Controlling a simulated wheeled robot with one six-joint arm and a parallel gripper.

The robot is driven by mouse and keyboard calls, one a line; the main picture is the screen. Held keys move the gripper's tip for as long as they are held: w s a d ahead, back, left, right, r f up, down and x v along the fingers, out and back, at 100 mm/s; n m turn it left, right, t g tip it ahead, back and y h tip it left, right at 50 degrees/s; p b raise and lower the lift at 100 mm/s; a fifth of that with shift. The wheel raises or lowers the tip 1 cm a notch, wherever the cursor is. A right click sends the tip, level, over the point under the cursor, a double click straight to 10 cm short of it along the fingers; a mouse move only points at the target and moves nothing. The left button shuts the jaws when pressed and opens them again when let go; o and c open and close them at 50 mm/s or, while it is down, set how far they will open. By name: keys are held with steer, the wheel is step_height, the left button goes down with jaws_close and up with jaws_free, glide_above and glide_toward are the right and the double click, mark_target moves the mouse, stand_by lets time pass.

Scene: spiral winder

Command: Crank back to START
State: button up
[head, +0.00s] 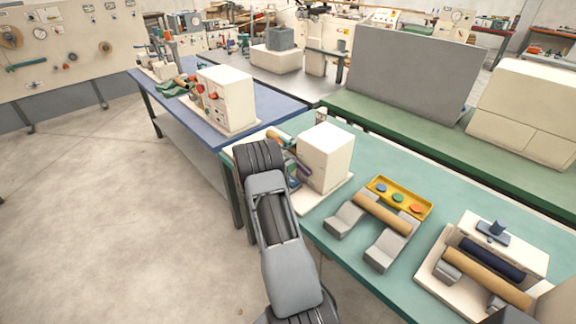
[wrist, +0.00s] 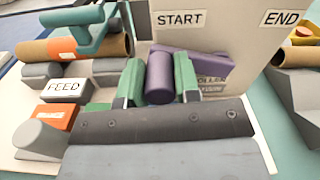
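The winder is a cream box (head: 325,155) on a pale base at the near-left corner of the teal bench. In the wrist view its face carries a START label (wrist: 179,19) at the upper left and an END label (wrist: 282,18) at the upper right. A purple crank arm (wrist: 205,64) runs across the face below them. Its purple cylindrical handle (wrist: 159,78) is at the left, below START. My gripper (wrist: 159,82) has its green fingers against both sides of the handle, shut on it.
Left of the crank are a brown tube (wrist: 118,45) with a green handle (wrist: 82,30), a FEED label (wrist: 63,88) and an orange label (wrist: 57,117). Right on the bench are a tube on grey blocks (head: 382,213), a yellow tray (head: 410,206) and another roller unit (head: 490,275).

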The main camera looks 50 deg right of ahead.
jaws_close()
steer(key=shift+b, duration=0.55)
steer(key=shift+m+b, duration=0.3)
steer(key=shift+b, duration=0.05)
steer(key=shift+r, duration=0.25)
steer(key=shift+o, duration=2.2)
jaws_free()
steer(key=a+b, duration=0.2)
steer(key=a, duration=1.1)
steer(key=shift+w+a, duration=0.4)
steer(key=shift+w, duration=0.05)
